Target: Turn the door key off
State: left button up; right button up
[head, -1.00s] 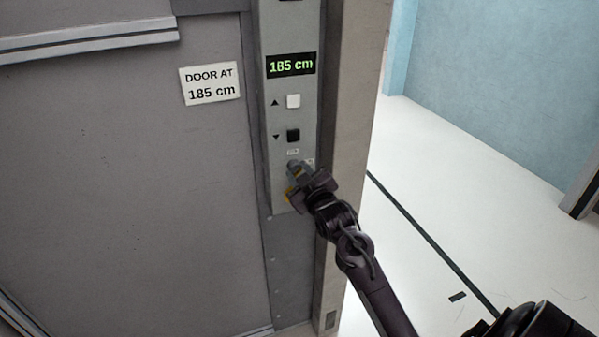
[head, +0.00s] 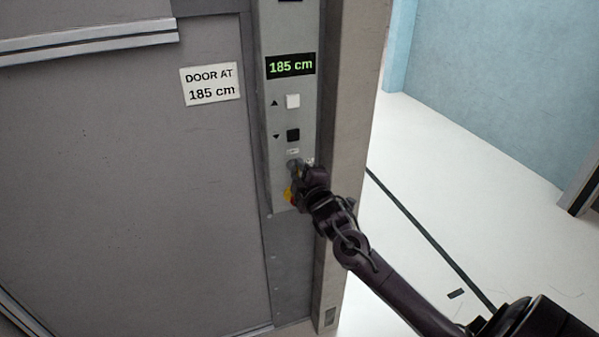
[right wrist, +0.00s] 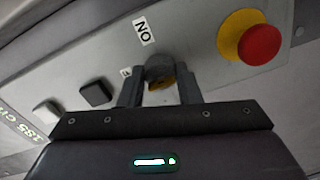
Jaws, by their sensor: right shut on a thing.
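The key switch (head: 293,165) is on the grey control panel (head: 281,190), below the two buttons. In the right wrist view its round grey barrel (right wrist: 159,64) shows, with a bit of the brass-coloured key (right wrist: 160,85) between my fingers. My right gripper (head: 301,177) is at the switch, shut on the key; its fingers (right wrist: 159,88) stand on either side of it in the right wrist view. An "ON" label (right wrist: 142,32) is beside the barrel; a second small label (right wrist: 126,72) is partly hidden by a finger. My left gripper is out of view.
A red stop button (right wrist: 259,44) on a yellow base is close to the switch. A white button (head: 293,101) and a black button (head: 293,135) lie above it, under a display (head: 291,65) reading 185 cm. The grey door (head: 130,190) is at left; open floor lies at right.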

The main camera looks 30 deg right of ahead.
jog(key=shift+d+r, duration=0.1)
jog(key=shift+r, duration=0.05)
dwell(0.4)
jog(key=o, duration=1)
jog(key=shift+w, duration=0.15)
jog(key=b+v, duration=0.2)
jog(key=v, duration=0.6)
